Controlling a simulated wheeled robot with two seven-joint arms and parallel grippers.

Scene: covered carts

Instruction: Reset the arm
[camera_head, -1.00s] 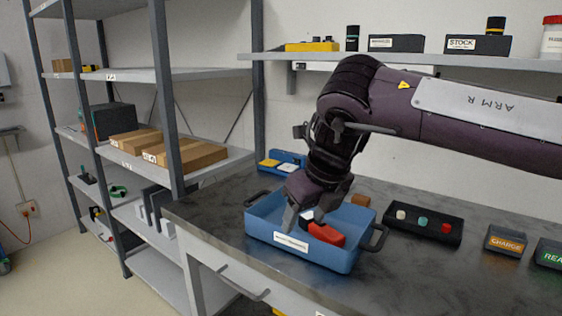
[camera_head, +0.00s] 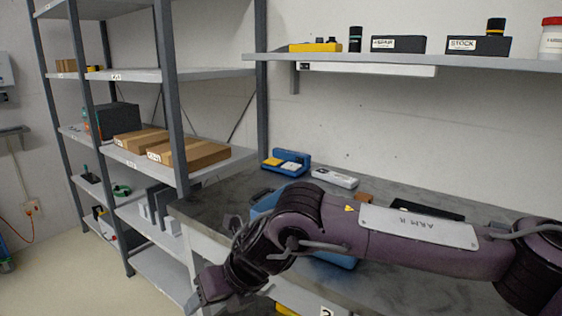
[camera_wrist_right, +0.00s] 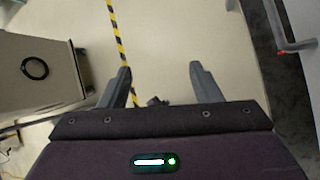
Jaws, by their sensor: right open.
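My right arm (camera_head: 400,236) comes in from the right in the head view and reaches across the front of the workbench. Its gripper (camera_head: 198,303) is low, in front of the bench edge, at the bottom of the view. In the right wrist view the two fingers of my right gripper (camera_wrist_right: 158,84) stand wide apart with only floor between them. My left gripper is not in view. A blue tray (camera_head: 265,203) sits on the bench behind my right arm, which hides most of it and its contents.
The grey workbench (camera_head: 225,192) has a blue case (camera_head: 287,162) and a white box (camera_head: 335,177) at its back. A metal shelf unit (camera_head: 172,110) with cardboard boxes stands at left. A wall shelf (camera_head: 420,58) runs above. Open floor (camera_head: 90,285) lies at lower left.

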